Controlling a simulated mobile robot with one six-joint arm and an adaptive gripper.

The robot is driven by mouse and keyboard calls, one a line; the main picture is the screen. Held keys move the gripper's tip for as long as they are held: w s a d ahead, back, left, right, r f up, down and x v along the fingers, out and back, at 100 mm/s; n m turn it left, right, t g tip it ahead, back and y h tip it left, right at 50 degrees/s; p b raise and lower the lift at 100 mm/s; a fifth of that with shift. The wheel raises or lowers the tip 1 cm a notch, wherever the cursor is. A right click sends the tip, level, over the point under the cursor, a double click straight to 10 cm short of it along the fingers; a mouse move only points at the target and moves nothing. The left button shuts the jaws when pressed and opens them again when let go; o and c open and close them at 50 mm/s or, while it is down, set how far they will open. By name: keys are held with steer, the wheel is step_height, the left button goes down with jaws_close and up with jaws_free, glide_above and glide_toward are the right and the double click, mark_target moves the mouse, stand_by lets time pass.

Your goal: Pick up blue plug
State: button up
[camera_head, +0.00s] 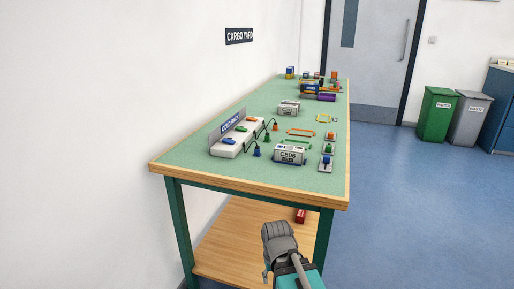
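A small blue plug (257,150) at the end of a dark cable is on the green tabletop, just right of a white block (225,150) with a "COLD BAY" sign (232,124). A green plug (266,138) and an orange plug (275,127) are in a row behind it. Blue, green and orange pieces sit on top of the white block. My gripper (278,234) is low in front of the table's near edge, well apart from the blue plug. Its fingers are seen from behind, so its opening is unclear.
A white container marked C506 (289,155) stands right of the blue plug. Small pads (325,164) with coloured pieces line the right edge. A grey container (289,107) and several blocks stand farther back. The wooden table edge (250,188) and lower shelf (235,245) face me.

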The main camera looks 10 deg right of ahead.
step_height(320, 180, up, 7)
steer(key=p, duration=0.5)
steer(key=shift+p, duration=0.4)
steer(key=shift+s+f, duration=0.15)
steer(key=shift+c, duration=0.2)
